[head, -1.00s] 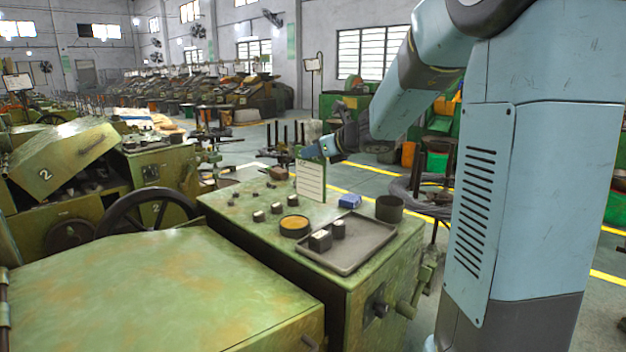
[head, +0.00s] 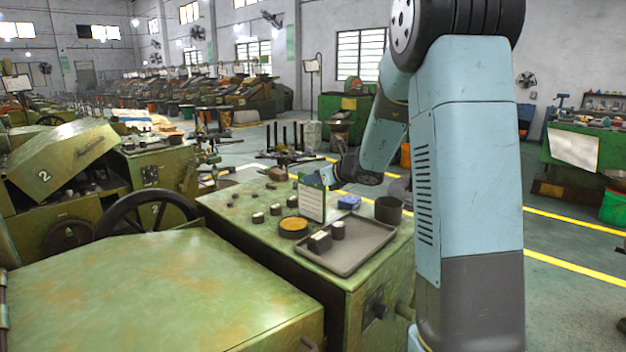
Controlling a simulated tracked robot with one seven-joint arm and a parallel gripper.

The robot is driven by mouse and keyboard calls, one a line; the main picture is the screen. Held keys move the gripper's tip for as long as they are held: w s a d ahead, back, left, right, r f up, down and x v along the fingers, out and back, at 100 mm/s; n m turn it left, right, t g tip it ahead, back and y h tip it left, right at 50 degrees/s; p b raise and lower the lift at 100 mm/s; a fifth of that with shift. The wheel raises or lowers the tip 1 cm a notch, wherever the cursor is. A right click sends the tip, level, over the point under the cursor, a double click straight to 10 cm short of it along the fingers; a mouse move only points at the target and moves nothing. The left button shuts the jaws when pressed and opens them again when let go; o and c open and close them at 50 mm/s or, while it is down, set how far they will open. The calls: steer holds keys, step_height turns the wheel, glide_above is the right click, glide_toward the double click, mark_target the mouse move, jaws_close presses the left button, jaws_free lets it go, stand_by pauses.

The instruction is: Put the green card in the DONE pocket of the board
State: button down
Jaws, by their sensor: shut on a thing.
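The green card (head: 311,204) is a white lined sheet with a green border. It stands upright over the back edge of the tray on the green machine top. My gripper (head: 326,177) is shut on its upper right edge. I cannot tell whether the card's lower edge touches anything. A small board on a stand (head: 312,66) shows at the back, and another (head: 17,83) at the far left. No pocket or DONE label is readable on either.
The grey tray (head: 350,255) holds dark blocks. A yellow-topped round tin (head: 293,226), a blue block (head: 349,202) and a dark cup (head: 388,209) stand around it. Several small knobs dot the machine top (head: 235,213). A black handwheel (head: 150,208) stands at left.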

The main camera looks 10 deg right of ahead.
steer(key=c, duration=1.1)
jaws_free()
steer(key=shift+f, duration=0.1)
steer(key=v, duration=1.2)
steer(key=s+a+r+n+g, duration=0.1)
steer(key=s+a+n+g, duration=0.2)
steer(key=s+a+n, duration=0.35)
steer(key=s+a+r+n+g, duration=0.2)
steer(key=s+a+n, duration=0.1)
steer(key=s+n, duration=0.6)
steer(key=s+d+n+h, duration=0.2)
steer(key=s+n+h, duration=0.1)
steer(key=s+n, duration=0.4)
steer(key=s+d+f+n+h, duration=0.1)
steer(key=s+n+h, duration=0.3)
steer(key=s, duration=0.6)
steer(key=d+n, duration=0.1)
steer(key=n, duration=0.1)
steer(key=shift+s+d+f+n+g, duration=0.2)
steer(key=shift+s+n+g, duration=0.1)
steer(key=shift+s+n, duration=0.1)
